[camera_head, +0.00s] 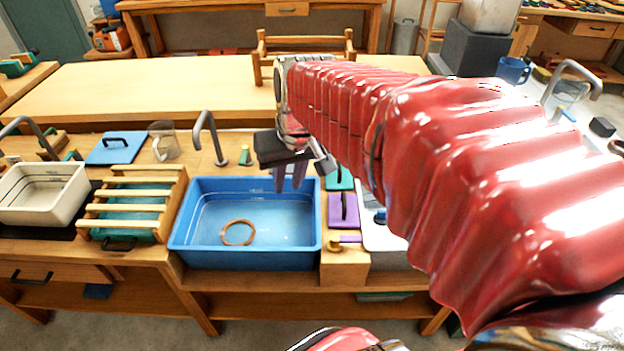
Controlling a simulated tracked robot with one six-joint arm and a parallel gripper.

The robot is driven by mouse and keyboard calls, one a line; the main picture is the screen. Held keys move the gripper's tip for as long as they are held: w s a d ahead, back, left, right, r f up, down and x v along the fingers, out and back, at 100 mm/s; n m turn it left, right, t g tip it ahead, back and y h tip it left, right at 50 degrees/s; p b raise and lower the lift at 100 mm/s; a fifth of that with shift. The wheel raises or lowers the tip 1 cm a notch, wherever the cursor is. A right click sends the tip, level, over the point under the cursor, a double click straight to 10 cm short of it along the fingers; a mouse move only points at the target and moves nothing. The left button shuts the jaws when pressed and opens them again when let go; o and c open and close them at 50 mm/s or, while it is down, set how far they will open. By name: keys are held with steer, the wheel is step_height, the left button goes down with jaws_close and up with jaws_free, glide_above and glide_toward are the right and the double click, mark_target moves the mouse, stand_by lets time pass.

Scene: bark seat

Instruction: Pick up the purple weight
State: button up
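The purple weight (342,211) is a flat purple block with a dark handle on top. It lies on the wooden counter just right of the blue basin. My gripper (289,181) hangs above the far right part of the basin, to the left of and beyond the weight in the picture. Its two greyish-purple fingers point down with a gap between them, and I see nothing held. It is apart from the weight.
The blue basin (183,240) holds a brown ring (237,232). A green block (340,180) lies behind the weight, and a brass-coloured piece (335,245) in front. A tap (208,135) rises behind the basin. A slatted rack (132,195) stands left.

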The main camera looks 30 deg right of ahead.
steer(key=w+d+f+m+g, duration=0.1)
steer(key=w+d+f, duration=0.2)
steer(key=d, duration=0.3)
steer(key=w+d+f+m, duration=0.1)
steer(key=w+d+f, duration=0.15)
steer(key=d, duration=0.35)
steer(key=m+g+y, duration=0.1)
steer(key=m+y, duration=0.1)
steer(key=m, duration=0.1)
glide_above(344, 198)
steer(key=s+d, duration=0.1)
steer(key=d, duration=0.1)
step_height(344, 198, down, 9)
steer(key=shift+s+d+r, duration=0.15)
steer(key=shift+s+r, duration=0.05)
steer(key=shift+w+a+f, duration=0.15)
steer(key=shift+a+f, duration=0.1)
steer(key=shift+f, duration=1.15)
steer(key=shift+w+a+f, duration=0.2)
steer(key=shift+f, duration=1.2)
steer(key=shift+w+a+f, duration=0.15)
steer(key=shift+a+f, duration=0.1)
steer(key=shift+f, duration=1.15)
steer(key=shift+w+a+f, duration=0.15)
steer(key=shift+a+f, duration=0.05)
steer(key=shift+f, duration=1.1)
steer(key=shift+w+a+f, duration=0.1)
steer(key=shift+a+f, duration=0.1)
steer(key=shift+f, duration=1.1)
steer(key=shift+c, duration=0.2)
